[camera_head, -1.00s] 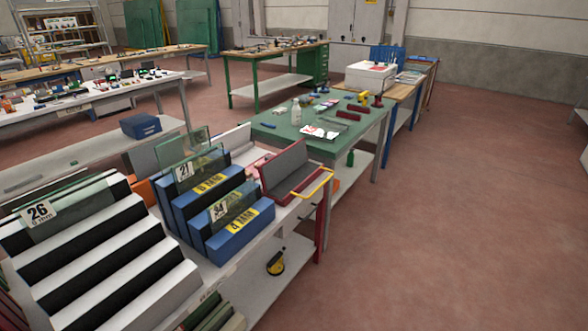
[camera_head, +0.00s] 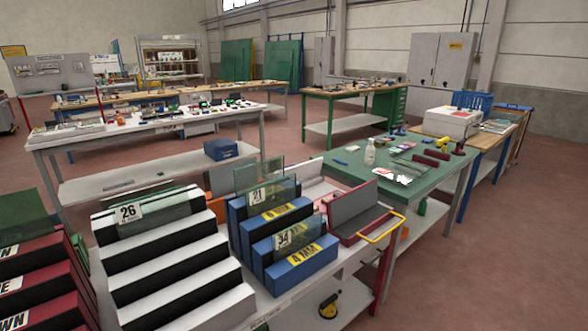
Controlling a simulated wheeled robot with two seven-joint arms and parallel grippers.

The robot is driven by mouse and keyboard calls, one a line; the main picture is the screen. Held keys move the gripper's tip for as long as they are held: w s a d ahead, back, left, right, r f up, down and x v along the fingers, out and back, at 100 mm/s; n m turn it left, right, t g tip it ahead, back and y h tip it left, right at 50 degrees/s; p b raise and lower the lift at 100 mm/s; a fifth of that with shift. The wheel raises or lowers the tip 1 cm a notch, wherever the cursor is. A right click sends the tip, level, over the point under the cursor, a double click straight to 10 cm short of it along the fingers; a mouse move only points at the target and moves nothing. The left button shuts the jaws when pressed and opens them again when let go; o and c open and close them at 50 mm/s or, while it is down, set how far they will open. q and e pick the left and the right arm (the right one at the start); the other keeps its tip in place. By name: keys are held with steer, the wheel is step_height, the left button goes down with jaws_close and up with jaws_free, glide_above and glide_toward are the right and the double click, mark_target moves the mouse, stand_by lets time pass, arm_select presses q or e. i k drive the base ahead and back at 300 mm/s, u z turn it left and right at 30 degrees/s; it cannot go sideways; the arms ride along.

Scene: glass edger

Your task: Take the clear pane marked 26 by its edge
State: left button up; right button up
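The clear pane marked 26 (camera_head: 168,212) stands in the top slot of a white and black stepped rack (camera_head: 180,275) at the lower left. Its white label (camera_head: 128,213) reads 26 and sits at the pane's left end. The pane's upper edge is free above the step; its lower edge is hidden in the slot. Neither of my grippers shows in the view.
Right of it, a blue stepped rack (camera_head: 310,266) holds panes marked 21 (camera_head: 272,192) and 34 (camera_head: 299,234). A dark red rack (camera_head: 50,290) stands to the left. A red tray with a yellow handle (camera_head: 378,228) is beside the blue rack.

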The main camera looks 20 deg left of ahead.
mark_target(132, 218)
steer(key=z, duration=2)
steer(key=k, duration=1.2)
steer(key=u, duration=1.75)
